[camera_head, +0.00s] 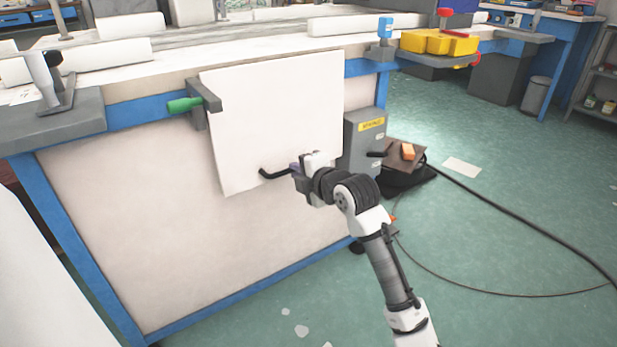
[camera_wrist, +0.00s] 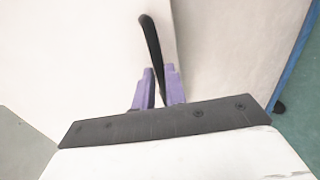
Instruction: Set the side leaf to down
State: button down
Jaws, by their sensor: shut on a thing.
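The side leaf (camera_head: 270,110) is a white panel that hangs down, slightly tilted, against the side of the workbench. A black curved handle (camera_head: 272,174) sits near its lower edge. My gripper (camera_head: 297,170) is at that handle and its jaws are shut on it. In the wrist view the purple fingers (camera_wrist: 158,88) close around the black handle (camera_wrist: 151,45), with the pale leaf (camera_wrist: 85,50) behind. A green-handled lever (camera_head: 185,104) on a grey bracket stands at the leaf's upper left. The leaf's far side is hidden.
A grey box with a yellow label (camera_head: 364,140) is mounted right of the leaf. A brown pedal-like block (camera_head: 408,158) and a black cable lie on the floor to the right. The blue-framed workbench (camera_head: 150,230) fills the left. Open green floor (camera_head: 500,270) lies at right.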

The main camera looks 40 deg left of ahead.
jog(key=shift+w+a+f, duration=0.25)
jog(key=shift+a+f, duration=0.65)
jog(key=shift+f, duration=0.2)
jog(key=c, duration=1.5)
grip_release()
jog(key=shift+a+f, duration=0.15)
jog(key=shift+a, duration=0.05)
jog(key=shift+o, duration=0.2)
jog(key=r+p+v, duration=0.1)
jog(key=p+v, duration=0.1)
jog(key=v, duration=1.2)
jog(key=shift+w, duration=0.2)
jog(key=shift+a, duration=0.1)
